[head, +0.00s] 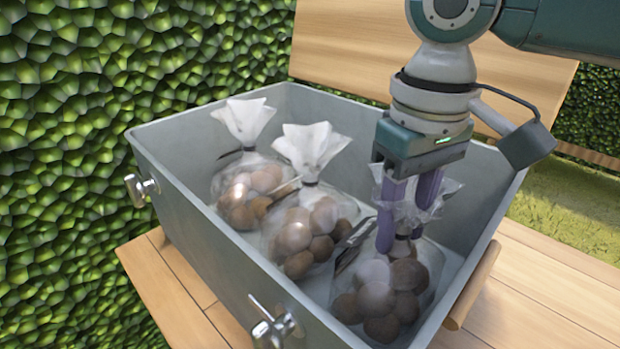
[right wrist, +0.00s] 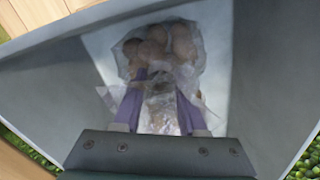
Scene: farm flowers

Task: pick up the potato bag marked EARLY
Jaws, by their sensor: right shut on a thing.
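Three clear bags of potatoes with gathered tops stand in a row in a grey bin (head: 190,180). The left bag (head: 250,185) and the middle bag (head: 310,225) stand free. My right gripper (head: 400,225) points down with its purple fingers shut on the gathered neck of the right bag (head: 385,290). This bag also shows between the fingers in the right wrist view (right wrist: 165,48). Dark tags hang at the bags' necks, but no word on them is readable, so I cannot tell which is marked EARLY. My left gripper is not in view.
The bin has metal knobs (head: 140,187) on its left side and a wooden handle (head: 472,285) at the right. It stands on a wooden bench (head: 545,295). A leafy hedge (head: 60,150) rises at the left.

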